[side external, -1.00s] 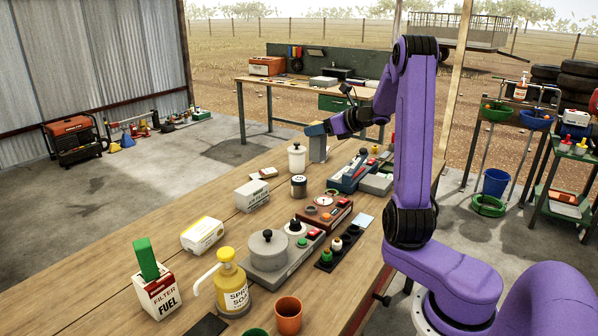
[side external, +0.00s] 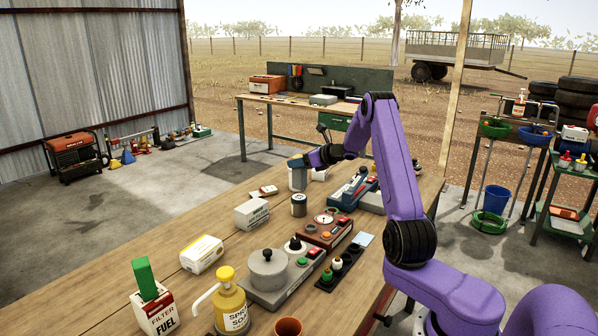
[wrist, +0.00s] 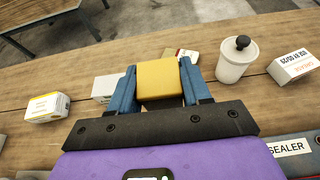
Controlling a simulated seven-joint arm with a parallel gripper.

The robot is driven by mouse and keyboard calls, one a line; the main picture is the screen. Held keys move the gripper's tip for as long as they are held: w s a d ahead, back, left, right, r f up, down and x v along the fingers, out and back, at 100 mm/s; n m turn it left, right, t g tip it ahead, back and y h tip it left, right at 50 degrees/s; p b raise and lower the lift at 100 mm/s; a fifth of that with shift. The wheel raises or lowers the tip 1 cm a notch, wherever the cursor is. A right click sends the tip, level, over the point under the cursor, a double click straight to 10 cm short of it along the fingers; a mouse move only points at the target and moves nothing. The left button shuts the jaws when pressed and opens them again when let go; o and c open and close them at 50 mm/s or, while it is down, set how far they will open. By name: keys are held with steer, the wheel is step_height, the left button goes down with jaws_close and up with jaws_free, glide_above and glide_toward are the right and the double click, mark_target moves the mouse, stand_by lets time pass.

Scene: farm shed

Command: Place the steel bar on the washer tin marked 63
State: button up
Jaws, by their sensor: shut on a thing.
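My gripper (wrist: 167,85) has blue fingers shut on an upright block, which I take as the steel bar (wrist: 158,78). Its face towards the wrist camera looks yellow. In the side view my gripper (side external: 300,161) is over the back part of the bench, with the bar's grey side (side external: 297,179) below the fingers. Whether its lower end touches anything cannot be told. No number 63 is legible, so I cannot tell whether this is the washer tin.
A white lidded canister (wrist: 236,62) and a grease box (wrist: 291,66) stand right of the bar in the wrist view. A sealer (side external: 350,190), a red-brown device (side external: 323,229) and cartons (side external: 252,213) crowd the bench (side external: 150,262). Bare wood lies along its left edge.

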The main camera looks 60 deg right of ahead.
mark_target(305, 169)
steer(key=shift+w+d+f, duration=0.15)
steer(key=shift+w+f, duration=0.05)
steer(key=shift+f, duration=1.6)
steer(key=o, duration=1.2)
steer(key=shift+f, duration=0.2)
steer(key=shift+o, duration=0.2)
steer(key=shift+r, duration=0.15)
